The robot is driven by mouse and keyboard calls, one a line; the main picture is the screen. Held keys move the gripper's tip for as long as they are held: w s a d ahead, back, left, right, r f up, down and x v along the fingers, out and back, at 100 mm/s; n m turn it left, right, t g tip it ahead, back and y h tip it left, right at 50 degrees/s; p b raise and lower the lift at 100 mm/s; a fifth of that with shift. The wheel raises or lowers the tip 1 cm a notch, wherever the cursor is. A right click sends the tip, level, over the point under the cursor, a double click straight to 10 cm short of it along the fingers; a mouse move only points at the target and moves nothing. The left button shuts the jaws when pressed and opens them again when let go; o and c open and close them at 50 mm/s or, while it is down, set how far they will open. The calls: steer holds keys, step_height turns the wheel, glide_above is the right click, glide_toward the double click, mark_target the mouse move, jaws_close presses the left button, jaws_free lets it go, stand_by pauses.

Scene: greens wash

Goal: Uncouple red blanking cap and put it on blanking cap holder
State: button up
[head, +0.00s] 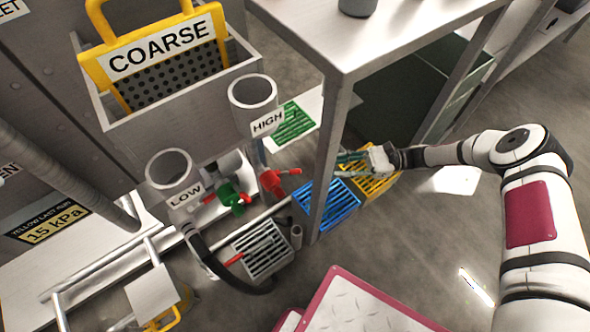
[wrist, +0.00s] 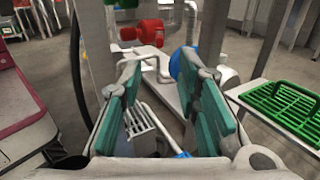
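The red blanking cap (head: 271,181) appears to be the red fitting on the low pipework below the HIGH tube, with a red handle to its right. In the wrist view the red fitting (wrist: 148,32) is ahead of and above the fingers, slightly left of centre. My gripper (head: 350,158) is right of it in the head view, beyond the bench leg, above the yellow grate. In the wrist view my gripper (wrist: 166,78) is open, its teal-padded fingers well apart with nothing held between them. I cannot tell which thing is the blanking cap holder.
A bench leg (head: 328,150) stands between the red fitting and my gripper in the head view. A green fitting (head: 230,196) is left of the red one. Blue (head: 325,203), yellow (head: 376,184), green (head: 293,123) and grey (head: 263,250) grates lie low around.

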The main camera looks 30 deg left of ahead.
mark_target(295, 170)
steer(key=b+x, duration=0.1)
steer(key=x, duration=1.2)
steer(key=shift+s, duration=0.1)
jaws_close()
